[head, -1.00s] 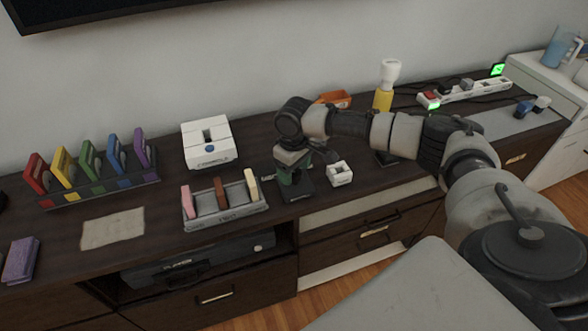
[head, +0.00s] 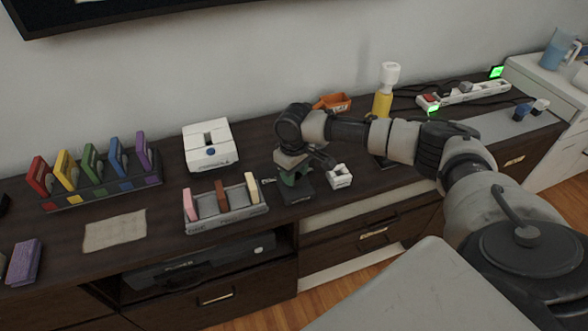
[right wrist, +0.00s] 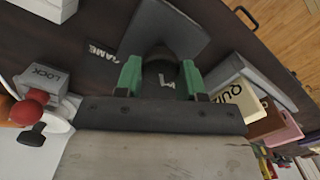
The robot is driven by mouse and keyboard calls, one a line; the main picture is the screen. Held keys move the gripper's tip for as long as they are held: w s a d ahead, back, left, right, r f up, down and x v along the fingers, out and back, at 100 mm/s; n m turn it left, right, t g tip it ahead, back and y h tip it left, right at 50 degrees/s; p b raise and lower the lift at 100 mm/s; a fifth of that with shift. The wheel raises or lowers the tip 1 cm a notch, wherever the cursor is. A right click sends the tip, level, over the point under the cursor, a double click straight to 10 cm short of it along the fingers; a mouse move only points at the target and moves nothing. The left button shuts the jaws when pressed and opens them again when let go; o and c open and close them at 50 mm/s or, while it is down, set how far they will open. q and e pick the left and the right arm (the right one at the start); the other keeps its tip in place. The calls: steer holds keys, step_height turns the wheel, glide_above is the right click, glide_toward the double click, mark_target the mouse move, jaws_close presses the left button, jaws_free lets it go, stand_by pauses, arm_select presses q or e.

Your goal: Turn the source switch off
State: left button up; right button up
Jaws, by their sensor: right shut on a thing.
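The source switch shows as a dark square base plate (head: 300,190) on the cabinet top, left of a small white block. In the right wrist view its plate (right wrist: 168,28) lies beyond the fingertips, beside the word GAME. A dark rounded lever (right wrist: 160,68) rises from it, partly hidden by the gripper. My right gripper (head: 291,174) reaches down over the plate; its green fingers (right wrist: 162,80) are shut on the lever, one on each side. Its body hides much of the switch in the head view. My left gripper is not in view.
A tray (head: 228,218) of three cartridges stands close on the left. The small white block (head: 340,176) is close on the right. A white console (head: 210,147) stands behind.

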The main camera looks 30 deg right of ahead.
steer(key=m+p, duration=0.1)
steer(key=p, duration=0.1)
steer(key=m+p, duration=0.2)
steer(key=p, duration=0.1)
steer(key=m+p, duration=0.2)
steer(key=p, duration=0.1)
steer(key=shift+s+r, duration=0.1)
steer(key=shift+r, duration=0.15)
steer(key=shift+d+f+m+p, duration=0.1)
steer(key=shift+f+m+p, duration=0.05)
steer(key=shift+m+p, duration=0.7)
steer(key=shift+d+f+m+p, duration=0.1)
steer(key=shift+m+p, duration=0.65)
steer(key=shift+p, duration=0.2)
steer(key=o, duration=0.9)
steer(key=shift+o, duration=0.2)
steer(key=shift+r, duration=0.1)
step_height(320, 180, up, 11)
steer(key=shift+f, duration=0.2)
